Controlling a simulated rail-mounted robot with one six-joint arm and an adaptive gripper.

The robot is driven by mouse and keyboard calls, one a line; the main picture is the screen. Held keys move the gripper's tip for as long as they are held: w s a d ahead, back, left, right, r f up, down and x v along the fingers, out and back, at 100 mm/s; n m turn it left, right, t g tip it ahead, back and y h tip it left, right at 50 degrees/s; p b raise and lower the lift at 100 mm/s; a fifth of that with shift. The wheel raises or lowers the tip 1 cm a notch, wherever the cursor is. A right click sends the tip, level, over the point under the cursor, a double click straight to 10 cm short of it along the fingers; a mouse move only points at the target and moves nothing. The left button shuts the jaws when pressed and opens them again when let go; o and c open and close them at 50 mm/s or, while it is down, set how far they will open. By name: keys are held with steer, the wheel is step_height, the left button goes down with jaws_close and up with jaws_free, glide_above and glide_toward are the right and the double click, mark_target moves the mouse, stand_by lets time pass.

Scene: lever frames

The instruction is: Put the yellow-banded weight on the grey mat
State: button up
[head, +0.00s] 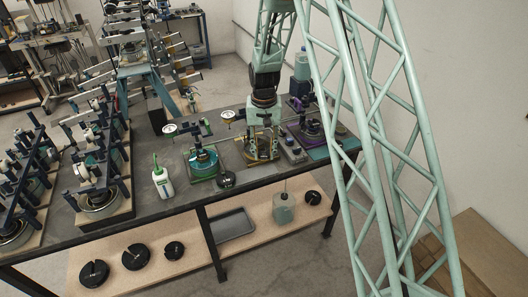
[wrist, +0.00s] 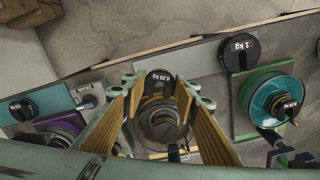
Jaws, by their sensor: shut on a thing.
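A small dark weight marked 0.25 kg (wrist: 158,78) sits between my fingertips in the wrist view. My gripper (wrist: 160,90) is shut on it, a finger on each side. A yellow band on it is hard to make out against the yellowish finger faces and the ringed pan below. In the head view my gripper (head: 262,140) is over the yellow-based lever frame (head: 262,158); the weight cannot be made out there. A plain light grey strip (wrist: 190,62), which looks like the grey mat, lies beyond the fingers in the wrist view.
A black 1 kg weight (wrist: 239,53) stands at the right end of the grey strip. A white-green bottle (head: 162,180) stands left. Several black weights lie on the lower shelf (head: 150,235).

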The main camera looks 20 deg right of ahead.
steer(key=b, duration=0.1)
glide_above(264, 171)
steer(key=shift+f, duration=2.1)
steer(key=shift+f+b, duration=0.75)
steer(key=shift+f, duration=0.05)
steer(key=shift+f+b, duration=0.75)
steer(key=shift+f, duration=0.15)
steer(key=o, duration=1.3)
steer(key=shift+o, duration=0.2)
step_height(264, 171, up, 7)
steer(key=p, duration=0.2)
